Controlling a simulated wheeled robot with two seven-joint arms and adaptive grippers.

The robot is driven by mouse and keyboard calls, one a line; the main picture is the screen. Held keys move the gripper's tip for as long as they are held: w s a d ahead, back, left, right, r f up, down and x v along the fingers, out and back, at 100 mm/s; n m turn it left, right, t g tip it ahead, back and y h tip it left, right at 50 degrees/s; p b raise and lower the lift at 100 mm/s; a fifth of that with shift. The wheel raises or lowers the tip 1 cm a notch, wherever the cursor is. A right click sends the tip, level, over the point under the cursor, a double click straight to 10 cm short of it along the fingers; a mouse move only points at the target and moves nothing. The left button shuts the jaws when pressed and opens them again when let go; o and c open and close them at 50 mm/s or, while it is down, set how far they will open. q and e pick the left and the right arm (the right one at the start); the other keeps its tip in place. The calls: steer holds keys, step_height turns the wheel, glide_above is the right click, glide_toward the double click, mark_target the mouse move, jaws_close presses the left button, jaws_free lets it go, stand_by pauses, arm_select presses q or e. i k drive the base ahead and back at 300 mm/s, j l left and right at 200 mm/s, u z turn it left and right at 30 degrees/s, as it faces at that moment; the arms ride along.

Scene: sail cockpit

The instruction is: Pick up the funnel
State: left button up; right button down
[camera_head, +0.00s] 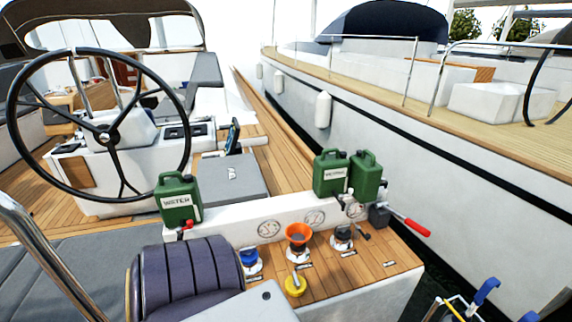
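The orange funnel (298,234) stands upright, wide mouth up, on the wooden deck ledge at the middle of the view. It seems to sit in or on a small deck fitting; its lower end is hard to make out. My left gripper is not in view. What looks like part of my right gripper (485,297), with blue tips, shows at the bottom right edge. It is cut off by the frame and well apart from the funnel, so its opening cannot be told.
A blue cap (249,258), a yellow cap (295,286) and a dark fitting (343,237) stand close around the funnel. Green jerrycans (178,200) (330,174) (366,176) stand behind. A red-handled lever (408,223) sticks out at right. A steering wheel (104,130) stands at left.

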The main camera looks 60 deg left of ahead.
mark_target(298, 234)
steer(key=k+u, duration=0.1)
steer(key=u, duration=0.3)
steer(key=k+j+u, duration=0.1)
steer(key=u, duration=0.3)
steer(key=k+u, duration=0.1)
steer(key=u, duration=0.3)
steer(key=j+u, duration=0.2)
steer(key=u, duration=0.15)
steer(key=i+l, duration=0.1)
steer(key=l, duration=0.95)
steer(key=i+l, duration=0.15)
steer(key=l, duration=0.4)
